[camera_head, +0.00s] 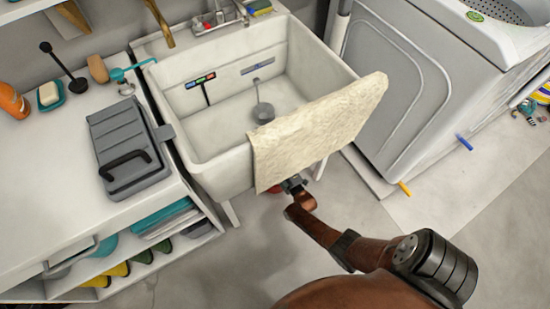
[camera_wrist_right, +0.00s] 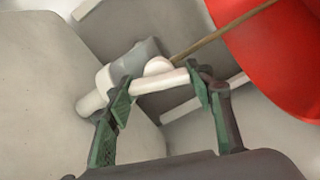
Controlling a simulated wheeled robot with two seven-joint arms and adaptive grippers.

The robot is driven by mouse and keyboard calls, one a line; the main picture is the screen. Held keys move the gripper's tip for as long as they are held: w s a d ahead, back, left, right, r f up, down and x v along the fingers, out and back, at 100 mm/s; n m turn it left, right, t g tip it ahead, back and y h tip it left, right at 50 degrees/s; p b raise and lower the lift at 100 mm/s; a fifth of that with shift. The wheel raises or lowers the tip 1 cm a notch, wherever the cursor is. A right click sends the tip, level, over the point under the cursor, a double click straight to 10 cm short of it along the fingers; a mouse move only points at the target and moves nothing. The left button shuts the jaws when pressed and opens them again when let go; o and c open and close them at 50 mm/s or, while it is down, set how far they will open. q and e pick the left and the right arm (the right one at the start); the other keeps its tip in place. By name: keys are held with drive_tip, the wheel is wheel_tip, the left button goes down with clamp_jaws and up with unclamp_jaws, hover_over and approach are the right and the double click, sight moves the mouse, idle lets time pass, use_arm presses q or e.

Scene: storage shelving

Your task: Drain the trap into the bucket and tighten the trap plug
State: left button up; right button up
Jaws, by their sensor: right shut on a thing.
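My right gripper (camera_wrist_right: 160,92) has its green-padded fingers at the two ends of a short white bar, which looks like the handle of the trap plug (camera_wrist_right: 158,81), and is shut on it. Behind it are a grey fitting (camera_wrist_right: 142,54) and a white pipe stub (camera_wrist_right: 92,104), apparently parts of the trap. The red bucket (camera_wrist_right: 268,55) fills the upper right of the wrist view. In the head view, my right gripper (camera_head: 294,186) reaches under the sink's front, and the towel hides the trap. Only a bit of red shows there. My left gripper is not in view.
The white sink (camera_head: 222,150) has a beige towel (camera_head: 315,130) over its front edge. A counter with a grey case (camera_head: 125,140) is on the left, a washing machine (camera_head: 405,90) on the right. A thin brown rod (camera_wrist_right: 225,32) crosses near the bucket. Floor in front is clear.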

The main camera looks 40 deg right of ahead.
drive_tip(key=shift+a+f+n, duration=0.1)
drive_tip(key=shift+f+n, duration=0.05)
drive_tip(key=shift+n, duration=0.55)
drive_tip(key=o, duration=1.2)
drive_tip(key=v, duration=1.2)
